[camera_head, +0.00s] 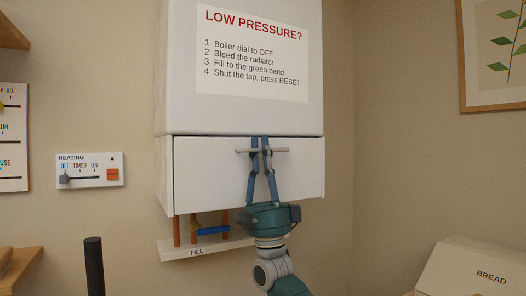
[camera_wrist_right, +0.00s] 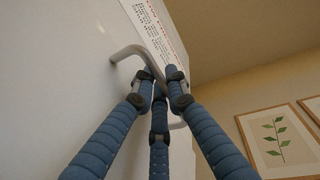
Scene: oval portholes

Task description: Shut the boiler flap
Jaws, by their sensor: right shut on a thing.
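The boiler flap (camera_head: 215,178) is the white panel at the bottom of the white boiler (camera_head: 180,70). It hangs almost upright, with a thin dark gap along its top edge; I cannot tell whether it is fully flush. Its grey bar handle (camera_head: 243,151) runs across near the top. My right gripper (camera_head: 260,150) comes up from below and is shut on the handle. In the right wrist view, the blue fingers (camera_wrist_right: 161,75) close around the bent grey handle (camera_wrist_right: 130,51). My left gripper is not in view.
Copper pipes (camera_head: 177,231), a blue tap lever (camera_head: 212,230) and a FILL shelf (camera_head: 175,252) sit below the flap. A heating control (camera_head: 90,171) is on the left wall. A bread bin (camera_head: 470,270) stands lower right.

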